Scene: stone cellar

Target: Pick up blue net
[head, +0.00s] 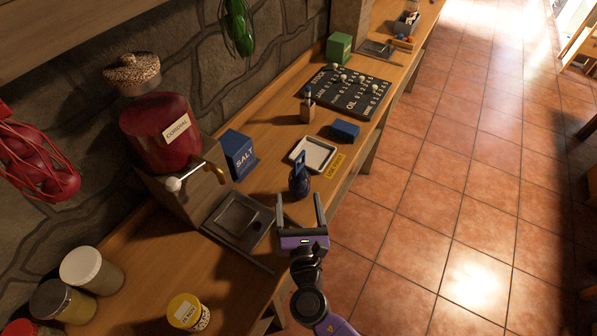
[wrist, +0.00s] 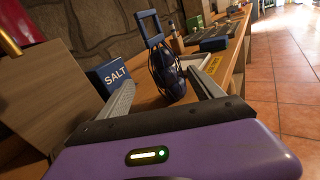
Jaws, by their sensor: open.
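The blue net (head: 299,183) stands on the wooden counter, a dark blue mesh bag of round things with a lighter blue loop handle rising from its top. It is near the counter's front edge, just in front of a white tray. My gripper (head: 299,208) is open and empty, with its two fingers pointing toward the net. In the wrist view the blue net (wrist: 166,78) shows beyond and between the fingers (wrist: 160,92). I cannot tell whether the fingertips reach around it.
A blue salt box (head: 239,154) and a cordial dispenser (head: 164,137) with a drip tray (head: 238,218) stand left of the net. A white tray (head: 315,153) and blue block (head: 345,131) lie behind. Red (head: 38,160) and green (head: 238,27) nets hang at the wall.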

